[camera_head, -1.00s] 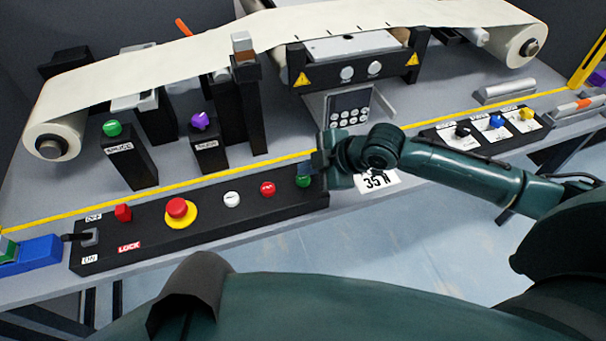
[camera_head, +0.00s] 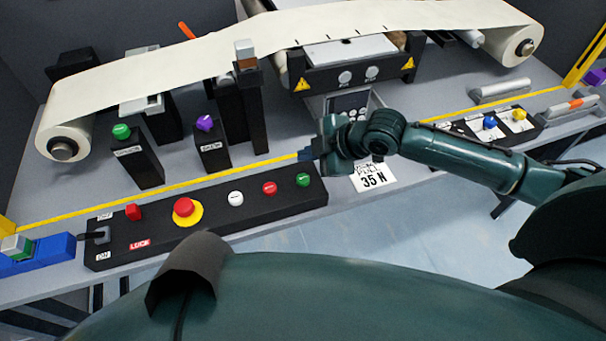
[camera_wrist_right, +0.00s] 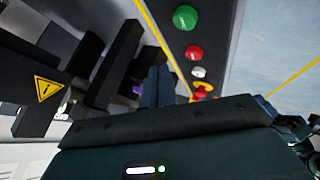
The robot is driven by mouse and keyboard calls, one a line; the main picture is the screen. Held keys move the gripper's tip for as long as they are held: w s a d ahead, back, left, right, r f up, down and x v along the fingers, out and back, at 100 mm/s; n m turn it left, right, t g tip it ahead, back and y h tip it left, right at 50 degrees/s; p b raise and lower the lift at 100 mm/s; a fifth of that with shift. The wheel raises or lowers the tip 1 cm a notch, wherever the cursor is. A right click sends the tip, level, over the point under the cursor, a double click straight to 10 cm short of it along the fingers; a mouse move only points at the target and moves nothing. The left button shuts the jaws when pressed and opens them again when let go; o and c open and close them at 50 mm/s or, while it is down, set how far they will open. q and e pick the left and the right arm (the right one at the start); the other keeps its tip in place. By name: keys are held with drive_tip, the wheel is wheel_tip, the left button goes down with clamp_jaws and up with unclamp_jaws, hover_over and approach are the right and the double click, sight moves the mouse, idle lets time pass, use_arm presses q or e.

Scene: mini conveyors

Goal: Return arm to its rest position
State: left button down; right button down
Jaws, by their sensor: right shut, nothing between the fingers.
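My right arm comes in from the right in the head view. Its gripper (camera_head: 307,155) is shut and empty, above the back edge of the black button panel (camera_head: 160,243), close to its right end. The green button (camera_head: 303,180) on that panel shows clear of the gripper, just below it in the picture. In the right wrist view the two dark blue fingers (camera_wrist_right: 158,86) lie together with nothing between them. The green button also shows there (camera_wrist_right: 185,17), apart from the fingers. My left gripper is not in view.
The panel also carries a red emergency button (camera_head: 183,206). Behind it stand posts with a green knob (camera_head: 121,131) and a purple knob (camera_head: 204,123). The keypad box (camera_head: 350,103) is partly hidden by my gripper. A white belt (camera_head: 290,27) runs across the back.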

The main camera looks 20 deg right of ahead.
idle(0.6)
